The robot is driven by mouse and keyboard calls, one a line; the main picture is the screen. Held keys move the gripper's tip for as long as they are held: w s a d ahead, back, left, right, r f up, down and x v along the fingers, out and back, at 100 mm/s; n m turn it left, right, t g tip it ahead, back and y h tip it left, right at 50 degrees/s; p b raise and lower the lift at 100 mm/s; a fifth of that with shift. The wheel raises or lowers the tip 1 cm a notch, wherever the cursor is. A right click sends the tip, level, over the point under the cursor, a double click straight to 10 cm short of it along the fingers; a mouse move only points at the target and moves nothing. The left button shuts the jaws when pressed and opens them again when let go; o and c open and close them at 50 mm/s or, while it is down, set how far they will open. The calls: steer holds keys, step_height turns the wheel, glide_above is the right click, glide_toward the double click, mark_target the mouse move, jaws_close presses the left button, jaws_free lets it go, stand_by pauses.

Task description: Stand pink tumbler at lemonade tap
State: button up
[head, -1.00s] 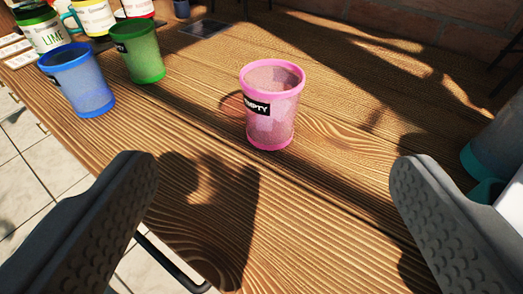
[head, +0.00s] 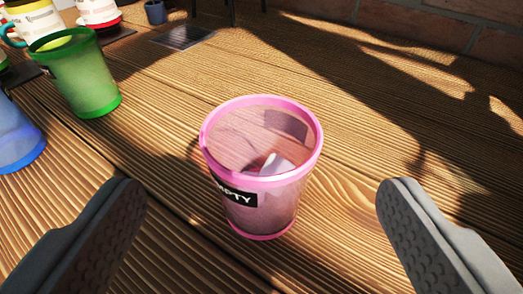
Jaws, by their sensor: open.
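The pink tumbler (head: 262,205) stands upright on the wooden table, see-through, with a black label whose visible letters end in "PTY". My gripper (head: 262,200) is open, with one grey finger on each side of the picture. The tumbler stands between and slightly beyond the fingertips, with a gap on both sides, and neither finger appears to touch it. No lemonade tap can be made out in this view.
A green tumbler (head: 82,80) and a partly cut-off blue tumbler (head: 15,140) stand at the left. Several labelled containers stand at the top left. A dark flat plate (head: 183,37) lies at the back, near a small dark blue cup (head: 155,12). The table (head: 350,130) right of the pink tumbler is clear.

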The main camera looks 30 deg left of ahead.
mark_target(260, 178)
steer(key=shift+f+x, duration=0.15)
steer(key=shift+x, duration=1.35)
steer(key=shift+f+x, duration=0.1)
steer(key=shift+x, duration=1.45)
steer(key=shift+c, duration=0.4)
steer(key=c, duration=1.1)
steer(key=shift+o, duration=0.2)
step_height(260, 178, up, 10)
